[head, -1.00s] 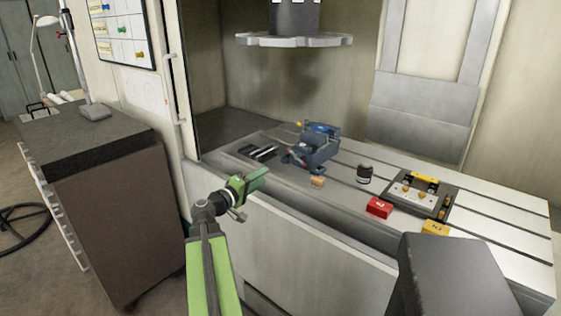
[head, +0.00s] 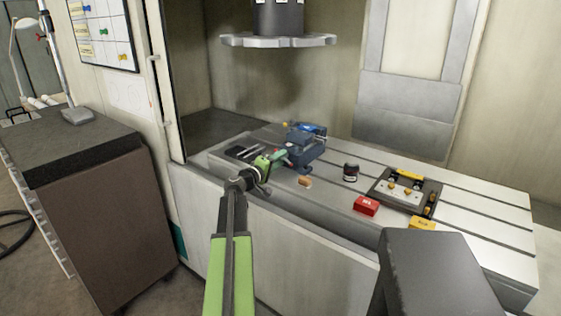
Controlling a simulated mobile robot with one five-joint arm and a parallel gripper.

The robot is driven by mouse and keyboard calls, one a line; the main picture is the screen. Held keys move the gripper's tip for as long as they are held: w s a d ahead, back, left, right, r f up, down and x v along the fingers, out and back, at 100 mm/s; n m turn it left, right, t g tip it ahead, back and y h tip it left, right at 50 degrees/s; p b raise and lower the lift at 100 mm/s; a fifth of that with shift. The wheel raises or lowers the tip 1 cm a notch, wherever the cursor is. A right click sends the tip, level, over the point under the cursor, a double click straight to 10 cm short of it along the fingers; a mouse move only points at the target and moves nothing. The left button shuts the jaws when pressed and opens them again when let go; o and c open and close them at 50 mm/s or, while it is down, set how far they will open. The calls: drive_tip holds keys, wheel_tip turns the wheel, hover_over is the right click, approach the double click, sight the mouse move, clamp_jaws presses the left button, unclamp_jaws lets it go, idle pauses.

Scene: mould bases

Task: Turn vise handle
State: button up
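The blue vise (head: 305,150) sits on the slotted machine table, left of the table's middle. Its handle is on the near left side, where my gripper covers most of it; a bit of red shows there. My green gripper (head: 277,158) is at the vise's near left side, its fingers pointing toward the handle. From this view I cannot tell whether the fingers touch the handle or are closed around it.
On the table (head: 470,237) are a small orange-brown block (head: 304,182), a dark jar (head: 351,172), a red box (head: 366,206), a yellow box (head: 422,223) and a dark tray (head: 409,205). A toolholder carousel (head: 278,41) hangs above. A cabinet (head: 95,205) stands left.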

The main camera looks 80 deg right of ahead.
drive_tip(key=shift+d, duration=0.1)
clamp_jaws()
idle(0.3)
drive_tip(key=shift+n, duration=1.5)
unclamp_jaws()
